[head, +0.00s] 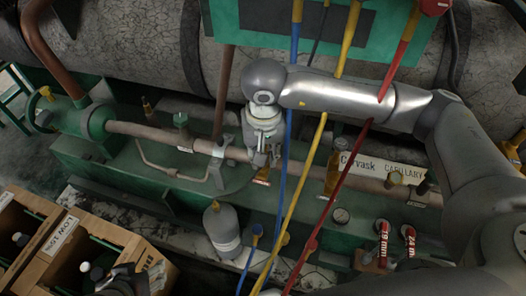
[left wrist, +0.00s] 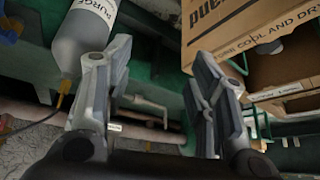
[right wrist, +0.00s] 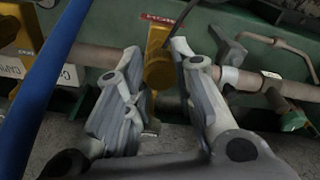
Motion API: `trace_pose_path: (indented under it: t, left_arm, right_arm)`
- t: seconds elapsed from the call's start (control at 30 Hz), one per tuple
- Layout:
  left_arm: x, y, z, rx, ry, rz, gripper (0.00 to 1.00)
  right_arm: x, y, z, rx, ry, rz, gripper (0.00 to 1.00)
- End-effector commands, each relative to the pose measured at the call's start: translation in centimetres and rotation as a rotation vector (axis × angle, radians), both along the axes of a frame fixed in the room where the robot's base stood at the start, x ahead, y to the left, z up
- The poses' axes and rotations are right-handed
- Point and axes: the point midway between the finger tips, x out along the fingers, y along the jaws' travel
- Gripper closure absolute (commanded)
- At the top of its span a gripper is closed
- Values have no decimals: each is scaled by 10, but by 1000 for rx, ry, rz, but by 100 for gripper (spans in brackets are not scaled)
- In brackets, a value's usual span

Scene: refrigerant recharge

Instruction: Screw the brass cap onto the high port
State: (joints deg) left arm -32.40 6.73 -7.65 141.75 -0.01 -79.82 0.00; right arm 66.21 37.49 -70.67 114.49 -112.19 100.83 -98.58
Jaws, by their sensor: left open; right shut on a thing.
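My right gripper (head: 262,160) reaches down over the green bench at a brass fitting that carries a red tag (head: 262,182). In the right wrist view its fingers (right wrist: 158,56) close around a round brass piece (right wrist: 158,72), which looks like the brass cap. This piece lines up with the upright brass port (right wrist: 157,36) under a red label. I cannot tell whether cap and port touch or how far the thread is engaged. My left gripper (head: 122,278) is open and empty near the cardboard boxes; its spread fingers also show in the left wrist view (left wrist: 156,72).
A grey purge bottle (head: 221,226) stands at the bench front, also in the left wrist view (left wrist: 84,42). Blue (head: 284,165), yellow (head: 305,175) and red (head: 345,185) hoses hang beside my right gripper. Cardboard boxes (head: 88,232) stand at left. Red-handled wrenches (head: 383,240) sit at right.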

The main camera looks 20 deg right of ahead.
Motion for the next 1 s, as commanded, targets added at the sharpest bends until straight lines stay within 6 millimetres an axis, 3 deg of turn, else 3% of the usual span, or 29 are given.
trace_pose_path:
  t: [1.0]
  left_arm:
    - [17,-5,7,-14,-77,-7,49]
  right_arm:
    - [0,0,-3,0,0,0,99]
